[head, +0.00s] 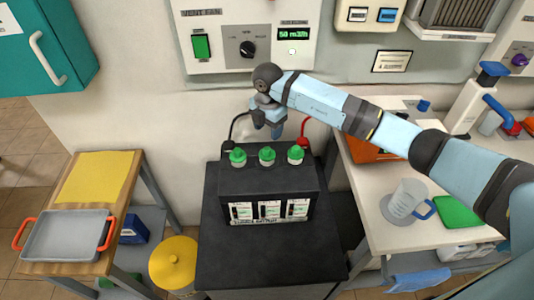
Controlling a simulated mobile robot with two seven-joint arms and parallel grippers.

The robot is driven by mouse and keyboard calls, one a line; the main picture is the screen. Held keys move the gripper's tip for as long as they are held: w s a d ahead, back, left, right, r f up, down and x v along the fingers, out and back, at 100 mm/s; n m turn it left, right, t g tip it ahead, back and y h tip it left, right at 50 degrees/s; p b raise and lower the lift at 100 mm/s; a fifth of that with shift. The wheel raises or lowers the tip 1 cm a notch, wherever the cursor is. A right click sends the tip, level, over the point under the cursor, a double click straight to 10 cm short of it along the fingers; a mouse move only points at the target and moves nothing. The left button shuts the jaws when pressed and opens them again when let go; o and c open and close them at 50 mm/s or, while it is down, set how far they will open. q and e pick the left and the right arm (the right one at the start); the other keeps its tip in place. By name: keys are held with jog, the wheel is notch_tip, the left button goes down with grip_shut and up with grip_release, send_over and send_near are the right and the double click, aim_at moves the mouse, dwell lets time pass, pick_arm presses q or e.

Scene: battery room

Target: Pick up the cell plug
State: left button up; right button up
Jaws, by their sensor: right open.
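Three green cell plugs sit in a row on top of the dark battery (267,179): a left plug (238,155), a middle plug (267,154) and a right plug (296,153). My right gripper (267,133) points down above and behind the row, nearest the middle plug. It is open, with nothing visible between its fingers. I cannot tell the exact gap between the fingertips and the plug. My left gripper is not in view.
The battery stands on a black bench (270,255). A black cable (233,128) and a red cable (304,127) rise beside the gripper. A vent fan panel (245,35) is on the wall behind. A grey tray (66,242) lies on the left table, and a clear jug (407,198) stands on the right counter.

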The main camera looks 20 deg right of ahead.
aim_at(267, 149)
notch_tip(267, 149, down, 9)
jog(key=shift+w+a+f+p, duration=0.1)
jog(key=shift+w+p, duration=0.05)
jog(key=shift+p, duration=0.35)
jog(key=shift+c, duration=0.4)
jog(key=c, duration=0.9)
